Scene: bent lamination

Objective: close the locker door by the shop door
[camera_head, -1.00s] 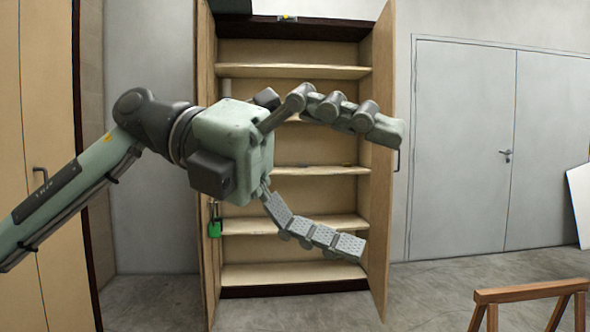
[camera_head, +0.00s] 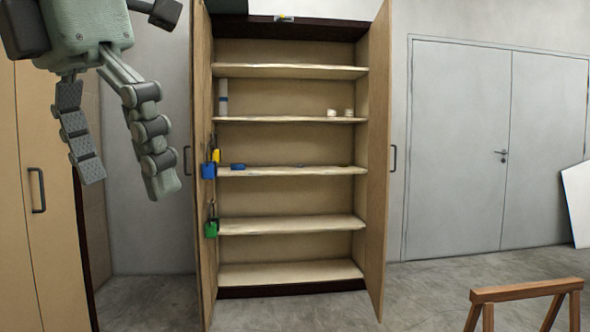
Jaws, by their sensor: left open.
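The locker (camera_head: 290,282) stands open against the back wall, with pale wood doors and several shelves. Its right door (camera_head: 377,170), on the side of the grey double shop door (camera_head: 457,150), is swung out toward me and has a dark handle (camera_head: 393,158) on its outer face. Its left door (camera_head: 202,260) is also swung out, with a handle (camera_head: 187,160). My left gripper (camera_head: 128,190) is at the upper left, fingers spread and pointing down, empty and apart from both doors. My right gripper is not in view.
Blue (camera_head: 208,171) and green (camera_head: 211,229) padlocks hang at the left door. Small items stand on the shelves. A closed wooden cabinet (camera_head: 38,250) is at the far left. A wooden trestle (camera_head: 527,290) stands at the lower right. The floor before the locker is clear.

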